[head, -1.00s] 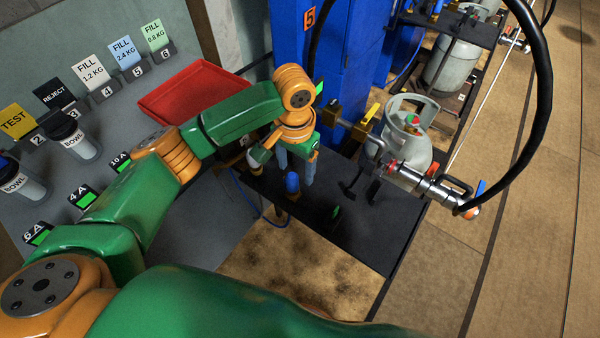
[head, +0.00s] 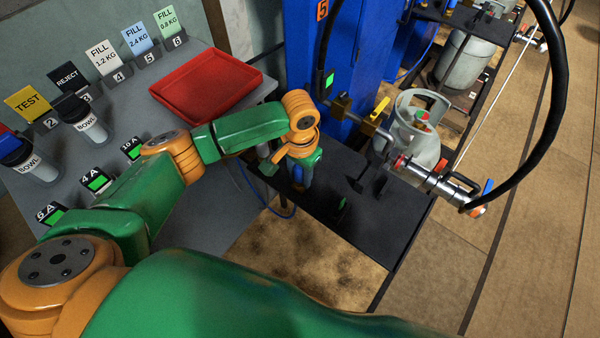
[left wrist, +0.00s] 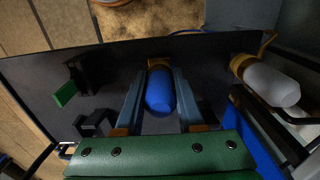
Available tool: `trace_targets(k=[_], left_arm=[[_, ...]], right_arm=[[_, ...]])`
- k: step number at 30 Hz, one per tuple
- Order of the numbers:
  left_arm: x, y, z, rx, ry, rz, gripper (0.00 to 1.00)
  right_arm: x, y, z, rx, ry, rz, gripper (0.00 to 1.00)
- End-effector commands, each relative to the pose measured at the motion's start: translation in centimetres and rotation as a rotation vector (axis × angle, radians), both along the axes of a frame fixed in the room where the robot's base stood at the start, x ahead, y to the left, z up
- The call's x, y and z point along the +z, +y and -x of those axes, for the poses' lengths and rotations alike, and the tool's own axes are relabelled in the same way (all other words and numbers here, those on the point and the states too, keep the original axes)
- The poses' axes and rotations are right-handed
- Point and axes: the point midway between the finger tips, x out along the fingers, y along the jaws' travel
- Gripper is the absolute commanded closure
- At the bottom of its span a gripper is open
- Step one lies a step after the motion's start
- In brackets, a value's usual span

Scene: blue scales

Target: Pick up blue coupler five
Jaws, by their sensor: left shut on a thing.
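The blue coupler (left wrist: 160,92) has a rounded blue body and a brass-coloured end. It is at the middle of the left wrist view, over the dark shelf (left wrist: 213,75). My left gripper (left wrist: 161,78) is shut on it, with one grey finger along each side. In the head view my left gripper (head: 301,183) points down at the dark shelf (head: 325,215), beside the blue scale column (head: 310,60) marked 5. There the fingers mostly hide the coupler. I cannot tell whether it still touches the shelf. My right gripper is not in view.
A white coupler (left wrist: 272,85) sits near the blue scale part in the left wrist view. A black bracket (head: 372,182) stands on the shelf. A gas cylinder (head: 415,130), a valve assembly (head: 430,178) and a black hose (head: 553,110) are to the right. A red tray (head: 205,85) lies left.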

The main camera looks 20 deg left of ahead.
Motion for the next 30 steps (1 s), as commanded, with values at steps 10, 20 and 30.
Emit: trace_targets(k=[10, 20, 30], left_arm=[[2.8, -0.1, -0.2, -0.002, -0.005, 0.003, 1.00], [10.4, -8.3, 0.9, -0.009, -0.001, 0.003, 1.00], [13.0, -13.8, 1.6, -0.001, 0.000, 0.001, 1.00]], right_arm=[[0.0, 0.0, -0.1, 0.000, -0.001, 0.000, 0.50], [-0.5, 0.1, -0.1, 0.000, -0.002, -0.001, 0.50], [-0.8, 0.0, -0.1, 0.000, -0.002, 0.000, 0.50]])
